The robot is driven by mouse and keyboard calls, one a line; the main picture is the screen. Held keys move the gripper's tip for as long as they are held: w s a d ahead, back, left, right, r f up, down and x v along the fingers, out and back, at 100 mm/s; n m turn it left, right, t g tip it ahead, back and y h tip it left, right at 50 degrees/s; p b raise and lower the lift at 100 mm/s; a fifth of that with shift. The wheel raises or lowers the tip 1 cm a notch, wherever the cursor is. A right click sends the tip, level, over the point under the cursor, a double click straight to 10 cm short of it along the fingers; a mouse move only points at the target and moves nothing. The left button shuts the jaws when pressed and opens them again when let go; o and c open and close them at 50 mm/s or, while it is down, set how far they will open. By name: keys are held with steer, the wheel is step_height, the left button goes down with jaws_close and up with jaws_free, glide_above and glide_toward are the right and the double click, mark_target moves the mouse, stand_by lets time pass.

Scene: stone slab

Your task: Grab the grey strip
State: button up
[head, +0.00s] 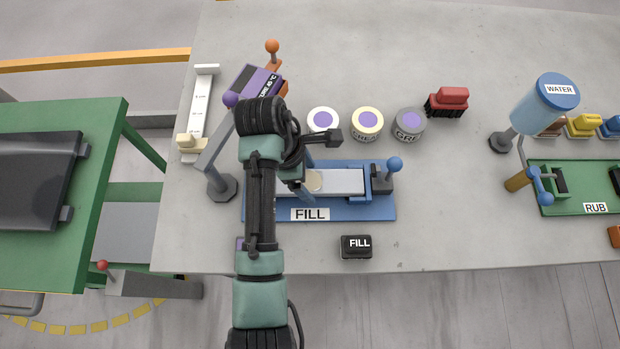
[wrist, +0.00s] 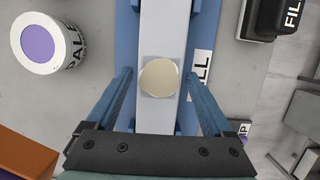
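A long pale grey strip (head: 343,182) lies flat on the blue base marked FILL (head: 360,210). In the wrist view the strip (wrist: 165,28) runs from the top edge down towards my gripper, with a round cream-coloured patch (wrist: 159,78) on it. My gripper (wrist: 158,74) is open, with one blue finger on each side of the strip near the patch. I see a gap between each finger and the strip. In the head view my arm hides the left end of the base, and my gripper (head: 306,184) is over the strip's left part.
Several lidded tubs, one a grey tub (head: 409,124), stand behind the base. A blue-knobbed lever (head: 394,165) stands at the base's right end. A black FILL block (head: 356,247) lies in front.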

jaws_close()
stand_by(0.3)
